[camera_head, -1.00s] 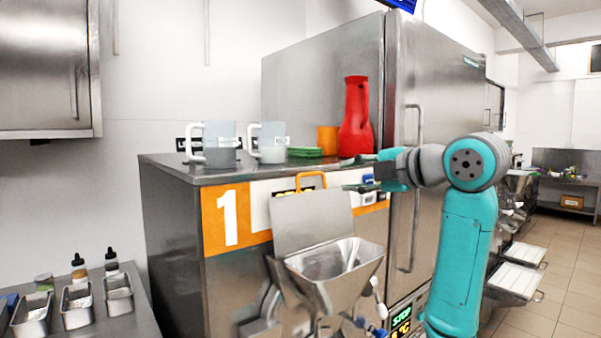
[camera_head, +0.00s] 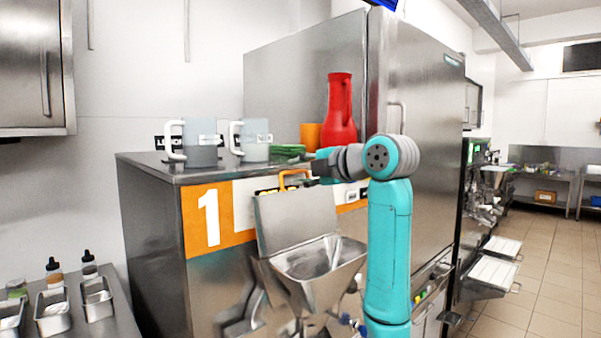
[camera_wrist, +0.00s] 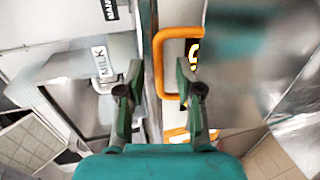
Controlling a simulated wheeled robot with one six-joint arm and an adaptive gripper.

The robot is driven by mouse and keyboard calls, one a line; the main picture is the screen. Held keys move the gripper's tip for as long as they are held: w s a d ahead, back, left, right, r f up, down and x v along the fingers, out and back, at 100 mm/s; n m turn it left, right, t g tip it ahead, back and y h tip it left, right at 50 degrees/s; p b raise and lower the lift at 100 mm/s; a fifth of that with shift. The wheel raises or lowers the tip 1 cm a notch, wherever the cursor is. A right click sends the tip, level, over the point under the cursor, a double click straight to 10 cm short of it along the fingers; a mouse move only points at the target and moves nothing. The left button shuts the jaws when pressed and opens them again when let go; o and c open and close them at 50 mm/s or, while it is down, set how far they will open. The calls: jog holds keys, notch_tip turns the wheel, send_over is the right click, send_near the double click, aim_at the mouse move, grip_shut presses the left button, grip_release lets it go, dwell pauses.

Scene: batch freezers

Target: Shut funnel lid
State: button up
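The funnel lid (camera_head: 297,219) is a flat steel plate standing raised behind the open steel funnel (camera_head: 322,264) on the front of the machine. An orange handle (camera_head: 294,179) sits at the lid's top edge. In the wrist view the orange handle (camera_wrist: 179,62) lies ahead of my gripper (camera_wrist: 163,84), roughly in line with the gap between the fingers. The fingers are spread and hold nothing. In the head view my gripper (camera_head: 300,171) is near the handle, partly hidden by blur and overlap; I cannot tell there whether it touches.
A tall steel freezer (camera_head: 425,120) stands behind my arm. Metal trays (camera_head: 52,310) are at lower left.

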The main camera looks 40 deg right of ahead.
jog(key=shift+w, duration=0.1)
grip_shut()
dwell(0.3)
